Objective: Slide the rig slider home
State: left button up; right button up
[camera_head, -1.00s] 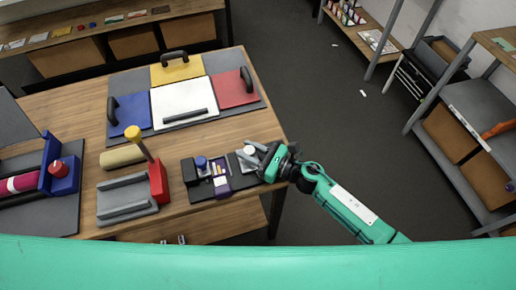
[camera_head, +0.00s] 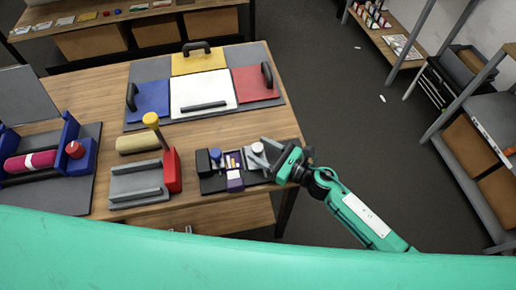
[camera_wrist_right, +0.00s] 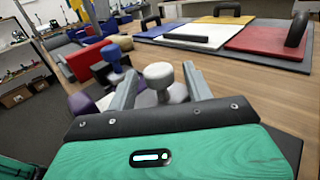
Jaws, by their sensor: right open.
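The rig is a dark base (camera_head: 212,185) at the table's right front edge. On it are a black block (camera_head: 203,163) at the left end, a blue knob (camera_head: 215,154) and a purple piece (camera_head: 235,184) with a light patterned strip. At its right end is a grey slider with a white knob (camera_head: 257,148). My right gripper (camera_head: 266,154) is open at that knob. In the right wrist view, the white knob (camera_wrist_right: 159,75) stands between the two spread grey fingers; contact cannot be told. My left gripper is out of view.
A grey board (camera_head: 150,67) with coloured panels and handles lies behind. A grey channel block with a red end (camera_head: 172,170) and a tan roll (camera_head: 138,144) lie left of the rig. A blue stand (camera_head: 79,160) is at far left. Floor is open to the right.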

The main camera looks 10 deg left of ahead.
jog(key=b+v, duration=0.2)
jog(key=v, duration=0.3)
jog(key=b+v, duration=0.2)
jog(key=v, duration=0.4)
jog(key=shift+s+d+f, duration=0.1)
jog(key=shift+f, duration=0.1)
jog(key=shift+s+d+r, duration=0.15)
jog(key=shift+s+d, duration=0.05)
jog(key=shift+d, duration=0.2)
